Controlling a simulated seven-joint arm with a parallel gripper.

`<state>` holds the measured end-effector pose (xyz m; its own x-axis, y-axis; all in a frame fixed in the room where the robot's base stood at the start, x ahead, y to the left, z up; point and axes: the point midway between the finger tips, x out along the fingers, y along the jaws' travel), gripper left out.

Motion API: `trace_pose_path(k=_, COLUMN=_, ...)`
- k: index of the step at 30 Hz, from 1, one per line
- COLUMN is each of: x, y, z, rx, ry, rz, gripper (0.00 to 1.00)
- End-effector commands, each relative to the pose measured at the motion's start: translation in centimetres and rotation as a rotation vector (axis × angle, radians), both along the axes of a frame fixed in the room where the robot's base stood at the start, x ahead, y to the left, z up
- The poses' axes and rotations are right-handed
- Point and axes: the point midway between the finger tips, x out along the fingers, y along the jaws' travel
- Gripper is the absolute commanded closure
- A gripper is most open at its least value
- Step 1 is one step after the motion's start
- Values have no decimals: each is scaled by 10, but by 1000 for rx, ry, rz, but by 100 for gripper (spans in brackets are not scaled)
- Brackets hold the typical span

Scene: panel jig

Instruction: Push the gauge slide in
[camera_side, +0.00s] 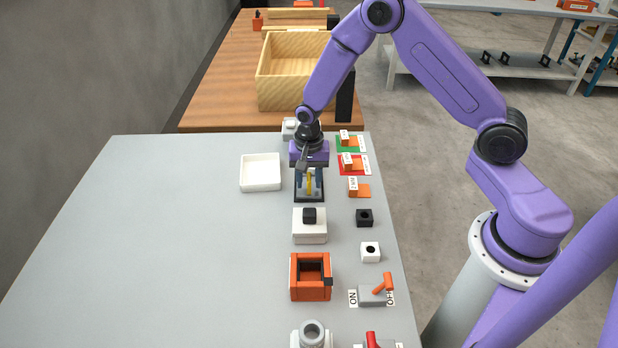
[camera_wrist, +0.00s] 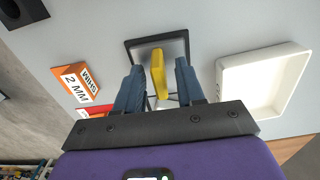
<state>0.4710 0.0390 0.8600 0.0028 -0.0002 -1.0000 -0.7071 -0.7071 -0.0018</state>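A yellow upright piece, likely the gauge slide's handle, stands on a black-framed grey plate (camera_side: 309,199). The yellow piece shows in the side view (camera_side: 310,183) and in the wrist view (camera_wrist: 158,73); the plate's dark frame also shows in the wrist view (camera_wrist: 128,46). My gripper (camera_side: 308,184) is over this plate, pointing down. In the wrist view my gripper (camera_wrist: 160,82) has its two blue fingers apart, one on each side of the yellow piece, with a gap on both sides. The fingers hide part of the plate.
A white tray (camera_side: 260,186) lies to the left of the plate. An orange block marked 2 MM (camera_wrist: 80,84) and red and green label pads stand on the right. A white box with a black knob (camera_side: 310,232) and an orange frame (camera_side: 311,293) are nearer the camera. The table's left is clear.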

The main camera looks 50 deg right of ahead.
Motion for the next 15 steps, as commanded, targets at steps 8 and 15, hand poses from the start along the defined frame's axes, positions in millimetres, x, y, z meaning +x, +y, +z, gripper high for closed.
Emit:
trace_pose_path(k=8, x=0, y=0, z=0, rx=0, ry=0, rz=0, gripper=100)
trace_pose_path(k=15, x=6, y=-5, z=0, rx=0, ry=0, rz=-4, gripper=100)
